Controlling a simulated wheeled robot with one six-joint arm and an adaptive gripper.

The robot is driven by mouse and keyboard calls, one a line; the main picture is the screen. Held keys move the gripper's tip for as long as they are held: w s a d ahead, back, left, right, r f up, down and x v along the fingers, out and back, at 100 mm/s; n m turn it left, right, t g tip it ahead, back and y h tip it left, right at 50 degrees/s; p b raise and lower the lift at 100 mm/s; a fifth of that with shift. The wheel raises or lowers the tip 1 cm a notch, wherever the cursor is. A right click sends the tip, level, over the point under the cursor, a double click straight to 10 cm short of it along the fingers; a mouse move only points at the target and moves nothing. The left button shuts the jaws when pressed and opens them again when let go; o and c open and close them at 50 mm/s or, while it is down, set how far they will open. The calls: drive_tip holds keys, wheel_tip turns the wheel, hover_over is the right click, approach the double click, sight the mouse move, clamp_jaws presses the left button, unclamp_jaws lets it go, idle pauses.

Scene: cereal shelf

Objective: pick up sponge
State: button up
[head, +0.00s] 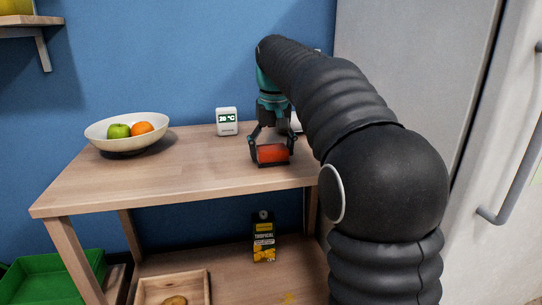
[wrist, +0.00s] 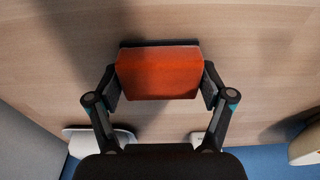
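In the wrist view both pads of my gripper (wrist: 160,88) appear to touch the sponge's ends. I cannot tell whether the sponge rests on the table or is slightly raised.
A white bowl (head: 110,143) with a green apple (head: 119,131) and an orange (head: 142,128) stands left. A white temperature display (head: 227,122) stands behind the sponge. Another white object (head: 296,122) is partly hidden behind my arm. A fridge (head: 411,55) stands right. The front-left table top is clear.

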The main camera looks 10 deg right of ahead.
sight(271, 146)
idle(0.4)
wheel_tip(271, 146, up, 4)
drive_tip(key=shift+r+p, duration=0.25)
drive_tip(key=shift+p, duration=0.7)
drive_tip(key=shift+w+d+r+p, duration=0.6)
drive_tip(key=shift+d+r, duration=0.45)
drive_tip(key=shift+d, duration=0.85)
drive_tip(key=shift+w+d+r+p, duration=0.35)
drive_tip(key=shift+d+r+p, duration=0.6)
drive_tip(key=shift+d, duration=0.95)
drive_tip(key=shift+w+d+r+p, duration=0.5)
drive_tip(key=shift+d+r, duration=0.7)
drive_tip(key=shift+d, duration=0.7)
drive_tip(key=shift+o, duration=1.2)
drive_tip(key=c, duration=0.4)
drive_tip(key=shift+s+a, duration=0.1)
drive_tip(key=shift+a, duration=0.05)
